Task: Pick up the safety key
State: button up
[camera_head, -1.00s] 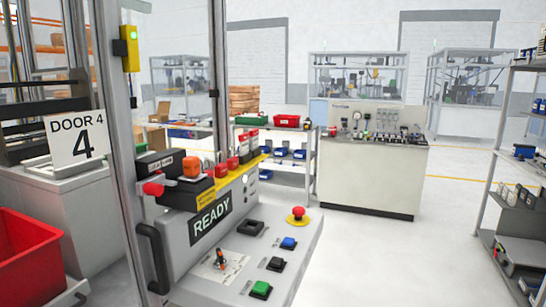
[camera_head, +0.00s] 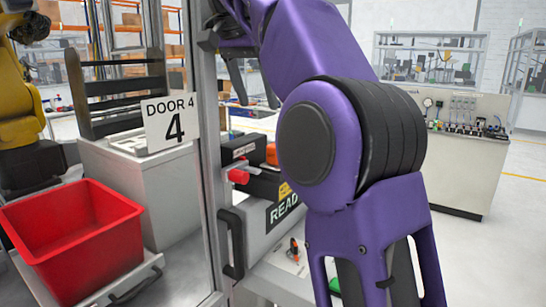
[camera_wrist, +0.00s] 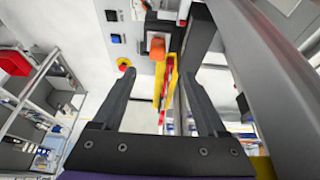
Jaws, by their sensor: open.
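I cannot tell for sure which item is the safety key. An orange block (camera_head: 271,154) sits on the black switch box (camera_head: 258,183) beside the door post, partly behind my purple arm. In the wrist view the orange block (camera_wrist: 157,48) shows just beyond and between the fingertips. My gripper (camera_wrist: 162,76) is open and empty, with a yellow bracket (camera_wrist: 169,85) seen between its fingers. A small orange and black item (camera_head: 294,250) lies on a white plate on the sloped panel.
The door post (camera_head: 207,150) with a black handle (camera_head: 231,243) stands left of the panel. A red emergency button (camera_wrist: 124,64) and a blue button (camera_wrist: 115,39) show beside the left finger. A red bin (camera_head: 72,235) is at left. A grey beam (camera_wrist: 265,75) runs close at right.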

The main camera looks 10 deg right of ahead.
send_over(268, 167)
notch_tip(268, 167, down, 8)
jog(key=shift+f, duration=0.25)
jog(key=shift+d+x, duration=0.1)
jog(key=shift+x, duration=1.2)
jog(key=shift+d+x, duration=0.15)
jog(key=shift+x, duration=1.2)
jog(key=shift+w+r, duration=0.1)
jog(key=shift+r, duration=0.05)
grip_shut()
